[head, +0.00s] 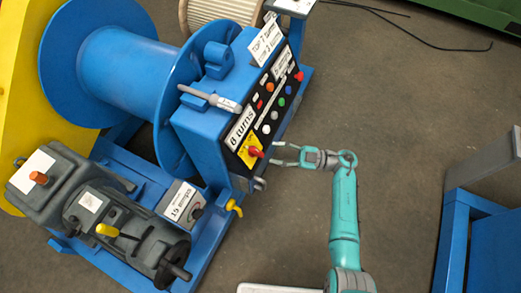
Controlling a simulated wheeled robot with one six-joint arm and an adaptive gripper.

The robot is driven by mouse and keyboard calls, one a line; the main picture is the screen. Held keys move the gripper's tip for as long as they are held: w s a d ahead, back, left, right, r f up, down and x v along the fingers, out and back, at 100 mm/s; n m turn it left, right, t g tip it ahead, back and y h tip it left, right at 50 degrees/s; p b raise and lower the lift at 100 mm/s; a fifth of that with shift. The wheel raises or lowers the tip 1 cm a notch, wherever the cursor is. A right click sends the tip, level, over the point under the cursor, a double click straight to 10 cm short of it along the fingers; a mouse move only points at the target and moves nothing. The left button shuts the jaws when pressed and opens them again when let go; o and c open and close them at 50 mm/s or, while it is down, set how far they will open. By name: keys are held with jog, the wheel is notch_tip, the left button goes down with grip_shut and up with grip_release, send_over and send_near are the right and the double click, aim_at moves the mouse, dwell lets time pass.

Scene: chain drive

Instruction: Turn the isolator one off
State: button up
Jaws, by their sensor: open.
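A red rotary handle (255,152) on a yellow plate (244,158) sits at the lower end of the black control panel (275,98); it looks like the isolator. Its exact angle and any markings are too small to read. My gripper (273,154) reaches in from the right with its fingers open and pointing left. The fingertips are close to the red handle, just to its right. I cannot tell whether they touch it or sit to either side of it. Nothing is held between them.
Above the isolator are a label "8 turns" (240,126) and several coloured buttons. A yellow lever (235,208) sticks out below the panel. A blue drum (105,62) and grey motor (125,228) stand left. A blue frame (470,220) stands right; floor between is clear.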

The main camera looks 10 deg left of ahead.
aim_at(261, 154)
jog(key=s+d+f+m+t+h, duration=0.1)
jog(key=d+f+m+t+h, duration=0.1)
jog(key=d+f+m+t, duration=0.25)
jog(key=shift+g, duration=0.25)
jog(key=x, duration=1)
jog(key=shift+s+a+r, duration=0.15)
jog(key=shift+a+r, duration=0.15)
jog(key=shift+r, duration=0.1)
grip_shut()
